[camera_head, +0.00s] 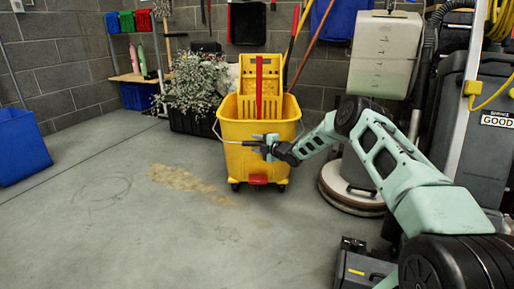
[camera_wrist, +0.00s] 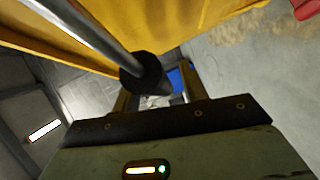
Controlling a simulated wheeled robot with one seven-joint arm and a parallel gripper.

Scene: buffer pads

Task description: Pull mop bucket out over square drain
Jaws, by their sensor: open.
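The yellow mop bucket (camera_head: 240,132) stands upright on its casters on the concrete floor, with a wringer and a red lever on top. A metal bail handle hangs across its front. My gripper (camera_head: 263,147) is at the bucket's front, near the handle. In the wrist view, the silver handle bar (camera_wrist: 92,32) and its black grip (camera_wrist: 143,72) lie just in front of my open fingers (camera_wrist: 156,98). I cannot tell whether the grip lies between them. The bucket's yellow wall (camera_wrist: 190,22) fills the top of that view. I cannot make out a square drain.
A floor machine (camera_head: 350,190) stands right of the bucket. A planter with a bushy plant (camera_head: 197,85) is behind it on the left. A blue bin (camera_head: 20,147) is at the far left. The floor in front and left is clear, with a brownish stain (camera_head: 180,178).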

